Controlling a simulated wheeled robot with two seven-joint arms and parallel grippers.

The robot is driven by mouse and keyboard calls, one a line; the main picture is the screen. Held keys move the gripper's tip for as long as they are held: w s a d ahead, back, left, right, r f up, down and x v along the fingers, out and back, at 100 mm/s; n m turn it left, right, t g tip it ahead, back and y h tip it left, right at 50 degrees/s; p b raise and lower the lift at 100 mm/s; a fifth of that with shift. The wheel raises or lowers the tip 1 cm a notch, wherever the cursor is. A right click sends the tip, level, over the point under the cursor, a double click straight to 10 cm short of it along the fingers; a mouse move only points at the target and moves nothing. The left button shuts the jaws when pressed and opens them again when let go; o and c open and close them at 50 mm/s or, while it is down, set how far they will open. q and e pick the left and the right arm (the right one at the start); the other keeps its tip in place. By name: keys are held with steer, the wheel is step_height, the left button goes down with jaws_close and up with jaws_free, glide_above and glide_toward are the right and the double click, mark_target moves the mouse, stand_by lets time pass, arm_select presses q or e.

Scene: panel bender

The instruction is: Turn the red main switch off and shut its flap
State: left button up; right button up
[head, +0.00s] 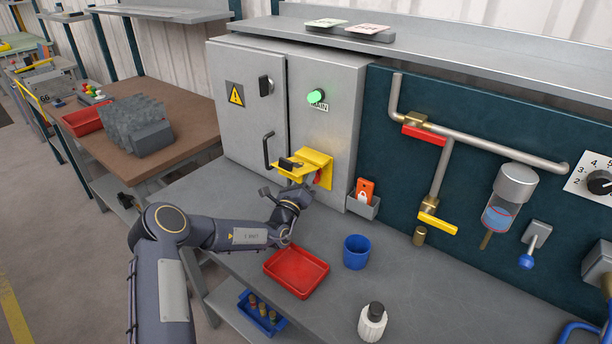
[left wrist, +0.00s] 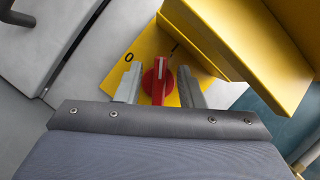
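The red main switch (left wrist: 160,82) sits on a yellow plate marked 0 and I. Its white pointer mark lies between the two marks, seemingly nearer the I. In the head view the switch (head: 318,178) shows only in part below the yellow flap (head: 296,171). The flap stands open, sticking out from the cabinet; it also shows at upper right in the left wrist view (left wrist: 235,40). My left gripper (left wrist: 159,90) is open, with one grey finger on each side of the red knob and visible gaps beside it. My right gripper is not in view.
A green lamp (head: 315,97) glows above the switch on the grey cabinet (head: 335,75). A black door handle (head: 267,151) is left of the flap. An orange item in a grey holder (head: 363,207) is at right. A red tray (head: 297,273) and blue cup (head: 356,252) stand below.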

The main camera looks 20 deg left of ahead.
arm_select(q)
steer(key=s+a+b, duration=0.1)
steer(key=s+b, duration=0.2)
steer(key=s, duration=1)
steer(key=shift+a+f, duration=0.2)
